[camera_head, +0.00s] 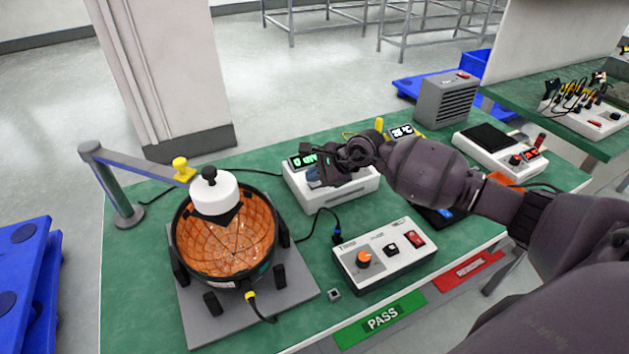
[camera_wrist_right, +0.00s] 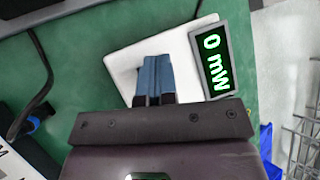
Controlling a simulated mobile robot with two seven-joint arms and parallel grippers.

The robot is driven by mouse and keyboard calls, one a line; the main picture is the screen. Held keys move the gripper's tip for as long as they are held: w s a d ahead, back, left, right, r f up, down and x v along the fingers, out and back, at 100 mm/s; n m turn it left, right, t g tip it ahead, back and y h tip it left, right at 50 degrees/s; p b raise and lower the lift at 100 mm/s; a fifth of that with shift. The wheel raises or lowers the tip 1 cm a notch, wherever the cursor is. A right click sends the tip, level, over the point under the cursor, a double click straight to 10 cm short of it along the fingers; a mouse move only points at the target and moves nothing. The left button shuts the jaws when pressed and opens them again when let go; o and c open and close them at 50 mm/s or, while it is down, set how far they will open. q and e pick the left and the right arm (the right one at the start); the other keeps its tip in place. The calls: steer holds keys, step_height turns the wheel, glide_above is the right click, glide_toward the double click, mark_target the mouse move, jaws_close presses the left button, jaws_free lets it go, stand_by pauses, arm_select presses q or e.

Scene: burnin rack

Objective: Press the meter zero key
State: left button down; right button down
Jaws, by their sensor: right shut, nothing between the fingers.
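The meter (camera_head: 345,197) is a white box on the green bench, with a green-lit display (camera_head: 301,161). In the right wrist view the display (camera_wrist_right: 212,62) reads "0 mW". My right gripper (camera_head: 314,178) is over the top face of the meter, left of its middle. Its blue fingers (camera_wrist_right: 154,78) are shut with nothing between them and lie over the white face beside the display. I cannot tell whether the tips touch the meter. No zero key shows; the fingers may hide it. My left gripper is not in view.
An orange-lined bowl fixture (camera_head: 226,262) with a white-capped arm stands left of the meter. A white control box (camera_head: 383,262) with an orange knob and red switch sits in front. Green PASS (camera_head: 381,318) and red REWORK (camera_head: 468,270) labels line the front edge. Cables lie between.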

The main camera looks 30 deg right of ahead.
mark_target(315, 184)
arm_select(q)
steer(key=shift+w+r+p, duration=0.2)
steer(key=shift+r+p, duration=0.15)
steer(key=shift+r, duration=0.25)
arm_select(e)
steer(key=shift+r, duration=0.85)
